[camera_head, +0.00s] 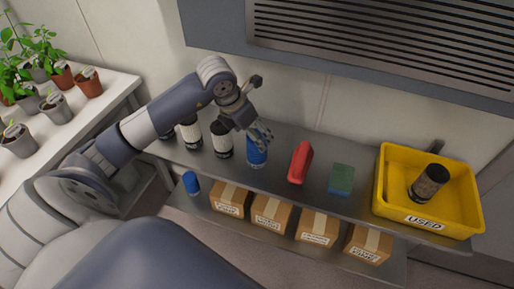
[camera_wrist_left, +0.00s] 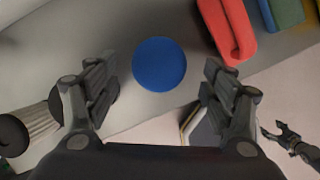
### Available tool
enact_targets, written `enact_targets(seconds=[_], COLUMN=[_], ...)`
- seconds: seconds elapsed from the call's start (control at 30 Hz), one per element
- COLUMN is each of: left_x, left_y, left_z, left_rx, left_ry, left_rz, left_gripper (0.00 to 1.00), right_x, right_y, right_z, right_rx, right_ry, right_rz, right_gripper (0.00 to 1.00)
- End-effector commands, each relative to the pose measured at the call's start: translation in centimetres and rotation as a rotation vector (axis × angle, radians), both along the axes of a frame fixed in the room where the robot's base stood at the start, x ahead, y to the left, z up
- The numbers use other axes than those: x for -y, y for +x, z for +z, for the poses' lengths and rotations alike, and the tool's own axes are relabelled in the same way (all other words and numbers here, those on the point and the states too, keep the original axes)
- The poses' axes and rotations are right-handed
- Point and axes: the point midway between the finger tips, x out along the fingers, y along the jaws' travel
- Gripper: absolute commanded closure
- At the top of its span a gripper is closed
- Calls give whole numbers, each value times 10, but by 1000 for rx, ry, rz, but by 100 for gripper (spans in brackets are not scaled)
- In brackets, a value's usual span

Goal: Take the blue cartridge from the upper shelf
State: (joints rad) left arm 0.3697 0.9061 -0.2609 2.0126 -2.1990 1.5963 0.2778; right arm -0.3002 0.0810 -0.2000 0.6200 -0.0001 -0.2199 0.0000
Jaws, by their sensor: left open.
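The blue cartridge (camera_head: 257,155) stands upright on the upper shelf (camera_head: 308,197), between a black-and-white cartridge (camera_head: 222,141) and a red object. My left gripper (camera_head: 262,134) is right above it, pointing down, and hides part of its top. In the left wrist view the cartridge's round blue top (camera_wrist_left: 159,64) shows between the two open fingers (camera_wrist_left: 158,95), toward the far side of the gap, with a space on each side. My right gripper (camera_wrist_left: 290,138) seems to be the dark claw at the right edge of the left wrist view; its opening is unclear.
On the upper shelf are a red container (camera_head: 300,163), a green block (camera_head: 341,179) and a yellow bin (camera_head: 428,223) labelled USED, holding a dark cartridge (camera_head: 430,182). Another blue item (camera_head: 191,183) and several cardboard boxes (camera_head: 271,212) are lower. Potted plants (camera_head: 60,80) stand left.

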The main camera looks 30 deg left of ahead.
Motion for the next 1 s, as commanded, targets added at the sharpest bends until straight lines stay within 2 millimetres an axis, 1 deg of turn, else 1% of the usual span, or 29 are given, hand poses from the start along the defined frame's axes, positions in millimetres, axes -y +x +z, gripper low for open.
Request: enact_targets(seconds=[0.03,0.17,0.23,0.37,0.5,0.6,0.8,0.97,1.0], left_x=[2,1,2,2,3,3,3,3,3], left_y=[1,4,5,8,16,17,18,18,18], left_z=[-5,-12,-19,-39,-55,-60,-61,-61,-61], left_rx=[-3,-1,-5,-5,-1,0,1,1,1], left_ry=[-2,-2,-3,-5,-4,-1,-1,-1,-1], left_rz=[-1,-1,-2,-1,-2,0,-1,-1,-1], left_gripper=[24,24,24,24,24,24,24,61,70], right_x=[1,1,1,1,1,1,1,0,-1], right_y=[0,0,0,0,0,0,0,0,0], right_z=[2,3,7,16,17,17,17,17,17], right_rx=[0,0,0,0,0,0,0,0,0], right_ry=[-1,-1,-1,-1,-1,-1,-1,0,1], right_rz=[1,1,1,1,1,1,1,0,0], right_gripper=[29,29,29,29,29,29,29,29,29])
